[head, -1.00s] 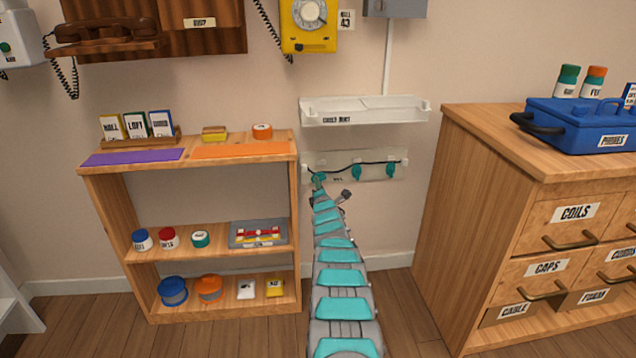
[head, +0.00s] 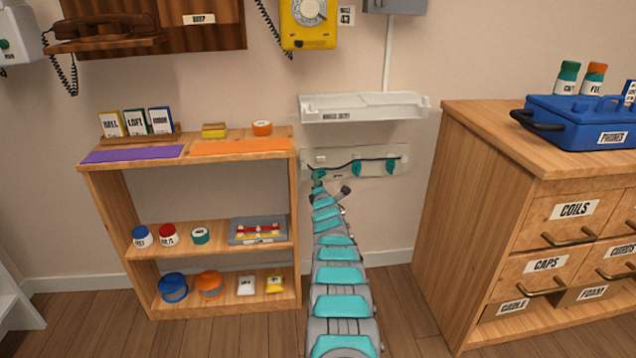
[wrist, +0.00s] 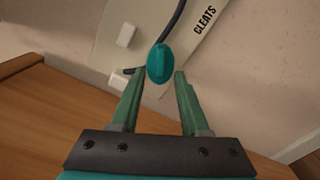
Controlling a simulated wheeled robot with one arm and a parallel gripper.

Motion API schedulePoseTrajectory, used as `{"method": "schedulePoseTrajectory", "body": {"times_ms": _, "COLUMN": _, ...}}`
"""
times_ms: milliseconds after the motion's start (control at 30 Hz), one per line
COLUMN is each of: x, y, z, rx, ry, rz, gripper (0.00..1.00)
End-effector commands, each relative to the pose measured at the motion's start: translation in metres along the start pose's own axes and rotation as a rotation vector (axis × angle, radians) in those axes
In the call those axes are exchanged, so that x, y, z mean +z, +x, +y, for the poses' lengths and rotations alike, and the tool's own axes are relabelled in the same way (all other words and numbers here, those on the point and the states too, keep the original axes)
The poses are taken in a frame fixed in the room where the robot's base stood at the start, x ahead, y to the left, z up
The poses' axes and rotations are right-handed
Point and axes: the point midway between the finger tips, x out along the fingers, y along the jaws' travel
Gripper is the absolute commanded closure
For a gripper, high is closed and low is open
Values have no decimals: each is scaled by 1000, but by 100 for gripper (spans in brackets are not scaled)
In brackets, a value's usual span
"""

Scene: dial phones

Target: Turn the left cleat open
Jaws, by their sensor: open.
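The left cleat (head: 318,173) is a teal oval knob at the left of a pale wall board (head: 337,157) with a dark cord running along it. In the wrist view the cleat (wrist: 160,64) sits at the mouth of my gripper (wrist: 162,74), between the tips of its two green fingers. The fingers stand apart, with a small gap visible on each side of the cleat. The board (wrist: 196,50) is labelled CLEATS in this view. In the head view my arm largely hides my gripper near the left cleat.
Two more teal cleats, a middle one (head: 356,167) and a right one (head: 390,166), are on the same board. A white shelf (head: 365,107) juts out just above. A wooden shelf unit (head: 297,230) stands left and a drawer cabinet (head: 470,200) right.

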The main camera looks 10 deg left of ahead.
Motion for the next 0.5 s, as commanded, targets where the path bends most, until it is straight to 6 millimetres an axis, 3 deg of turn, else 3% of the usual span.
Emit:
{"method": "schedulePoseTrajectory", "body": {"times_ms": 267, "x": 0, "y": -5, "z": 1, "rx": 1, "ry": -2, "rz": 0, "gripper": 55}}
{"method": "schedulePoseTrajectory", "body": {"times_ms": 500, "x": -2, "y": -27, "z": 1, "rx": -1, "ry": 5, "rz": 2, "gripper": 55}}
